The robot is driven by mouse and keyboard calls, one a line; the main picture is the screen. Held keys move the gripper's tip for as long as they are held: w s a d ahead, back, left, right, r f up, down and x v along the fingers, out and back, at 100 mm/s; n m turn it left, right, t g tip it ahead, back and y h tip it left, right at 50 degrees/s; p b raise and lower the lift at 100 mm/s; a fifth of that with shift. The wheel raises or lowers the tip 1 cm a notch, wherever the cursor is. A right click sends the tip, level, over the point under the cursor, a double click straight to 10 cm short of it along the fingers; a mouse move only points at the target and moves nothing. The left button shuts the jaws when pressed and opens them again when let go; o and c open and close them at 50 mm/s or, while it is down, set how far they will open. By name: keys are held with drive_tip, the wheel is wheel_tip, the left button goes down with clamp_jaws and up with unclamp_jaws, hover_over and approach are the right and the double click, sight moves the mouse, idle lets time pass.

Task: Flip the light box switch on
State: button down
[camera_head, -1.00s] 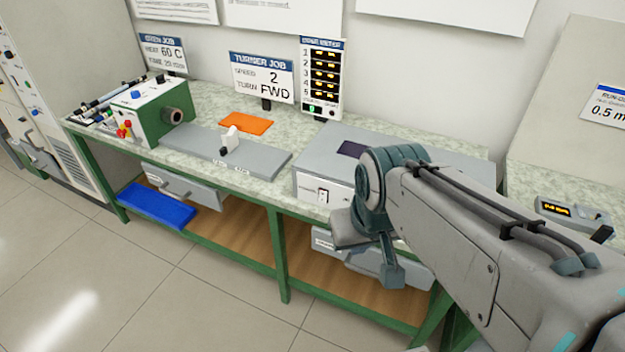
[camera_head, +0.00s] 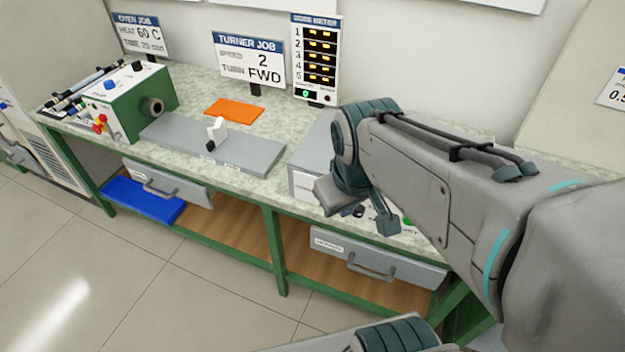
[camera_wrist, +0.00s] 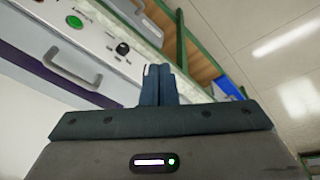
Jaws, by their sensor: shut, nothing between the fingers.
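The light box (camera_head: 303,183) is a grey box on the bench in the head view, mostly hidden behind my arm. Its pale front panel also shows in the wrist view (camera_wrist: 98,36), with a green button (camera_wrist: 75,22) and a black knob (camera_wrist: 122,48). The rocker switch is not visible now; my wrist covers that part of the panel in the head view. My gripper (camera_wrist: 157,70) shows in the wrist view with its two dark fingers together and empty. The fingertips appear close to the panel, beside the knob; I cannot tell whether they touch it.
A drawer (camera_head: 375,262) with a handle hangs under the bench. To the left are a grey plate (camera_head: 243,152) with a white lever, an orange mat (camera_head: 234,110) and a green machine (camera_head: 125,105). A sign and an indicator panel (camera_head: 316,60) stand behind. Floor in front is clear.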

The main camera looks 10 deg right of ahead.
drive_tip(key=w+a+f+n+g+b, duration=0.1)
drive_tip(key=w+f+n, duration=0.5)
drive_tip(key=n, duration=0.7)
drive_tip(key=w+a+f+n+b, duration=0.1)
drive_tip(key=w+f+n+b, duration=0.2)
drive_tip(key=w+f+n, duration=0.3)
drive_tip(key=shift+w+a+f+n+g+b, duration=0.2)
drive_tip(key=shift+w+n+g+b, duration=0.2)
drive_tip(key=shift+w+n, duration=2.45)
drive_tip(key=shift+s+n, duration=0.65)
drive_tip(key=shift+s, duration=0.1)
drive_tip(key=w+d+f+b, duration=0.1)
drive_tip(key=w+d+f, duration=0.2)
drive_tip(key=f, duration=0.7)
drive_tip(key=shift+w+d+f, duration=0.15)
drive_tip(key=shift+w+f, duration=0.05)
drive_tip(key=shift+w, duration=0.4)
